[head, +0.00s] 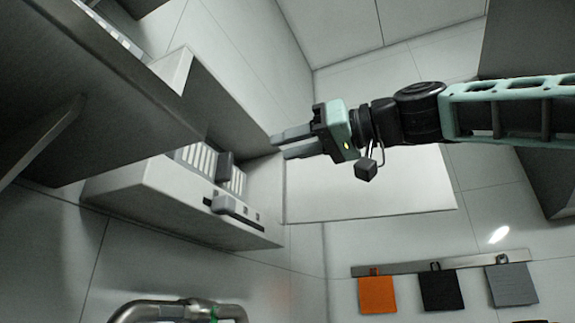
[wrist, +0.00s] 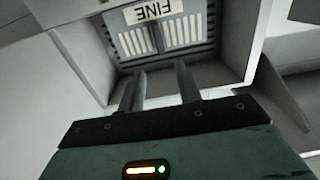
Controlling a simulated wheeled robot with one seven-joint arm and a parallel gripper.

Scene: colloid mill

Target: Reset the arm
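My gripper (head: 279,147) is in the upper middle of the head view, at the end of my arm reaching in from the right. Its two grey fingers point left and are apart, with nothing between them. In the wrist view my gripper (wrist: 160,72) also shows two parted fingers, pointing at a recessed housing (wrist: 92,50) with a slotted grille. A white label (wrist: 153,12) reading "FINE" shows upside down above the grille. I cannot tell whether the fingertips touch anything.
A pale wall unit (head: 150,205) with slotted panels and a grey handle (head: 236,208) is left of the gripper. A dark metal shelf (head: 85,85) overhangs at upper left. Orange (head: 376,295), black (head: 440,288) and grey (head: 511,285) cloths hang at lower right. A bent pipe (head: 165,309) is below.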

